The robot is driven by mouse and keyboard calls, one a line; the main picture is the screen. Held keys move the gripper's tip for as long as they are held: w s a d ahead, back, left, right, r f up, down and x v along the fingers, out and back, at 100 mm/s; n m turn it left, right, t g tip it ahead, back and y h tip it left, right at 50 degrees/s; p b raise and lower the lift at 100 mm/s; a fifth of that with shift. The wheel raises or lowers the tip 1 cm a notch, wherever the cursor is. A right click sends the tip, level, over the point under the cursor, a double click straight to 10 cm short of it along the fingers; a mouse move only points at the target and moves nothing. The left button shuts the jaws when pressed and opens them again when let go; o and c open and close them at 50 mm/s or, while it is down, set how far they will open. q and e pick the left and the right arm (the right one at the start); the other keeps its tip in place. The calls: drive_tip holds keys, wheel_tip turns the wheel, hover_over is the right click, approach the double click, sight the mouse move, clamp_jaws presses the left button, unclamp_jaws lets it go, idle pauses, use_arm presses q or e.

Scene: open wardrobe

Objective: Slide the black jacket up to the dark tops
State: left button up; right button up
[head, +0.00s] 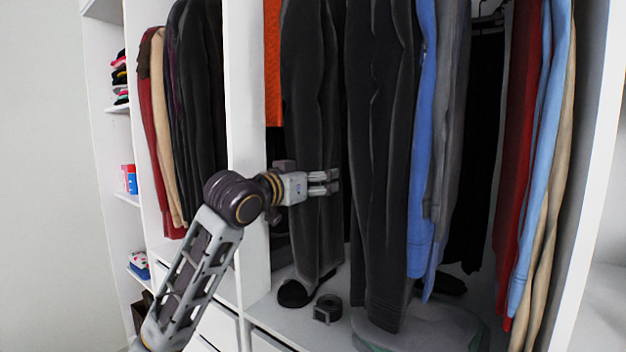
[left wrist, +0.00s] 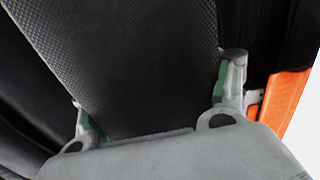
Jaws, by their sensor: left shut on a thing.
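The black jacket (head: 308,95) hangs in the middle section of the wardrobe, just right of the white divider. My left gripper (head: 330,182) reaches in from the left at about its mid-height and is shut on its dark cloth. In the left wrist view, dark textured cloth (left wrist: 145,60) lies between the two fingers (left wrist: 155,105). Large dark garments (head: 380,130), which look like the dark tops, hang close to the right of the jacket. Whether they touch the jacket is hard to tell. My right gripper is not in view.
An orange garment (head: 272,65) hangs left of the jacket, beside the white divider (head: 248,110). Blue (head: 424,150) and grey clothes hang right of the dark ones. Dark shoes (head: 294,293) and a black roll-like item (head: 327,309) lie on the wardrobe floor below.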

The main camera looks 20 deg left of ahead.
use_arm(q)
drive_tip(key=shift+s+d+r, duration=0.1)
drive_tip(key=shift+d, duration=0.15)
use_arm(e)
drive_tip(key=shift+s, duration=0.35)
use_arm(q)
drive_tip(key=o, duration=1.4)
drive_tip(key=shift+o, duration=1.4)
drive_tip(key=shift+d, duration=0.1)
drive_tip(key=shift+o, duration=0.2)
drive_tip(key=v, duration=1.2)
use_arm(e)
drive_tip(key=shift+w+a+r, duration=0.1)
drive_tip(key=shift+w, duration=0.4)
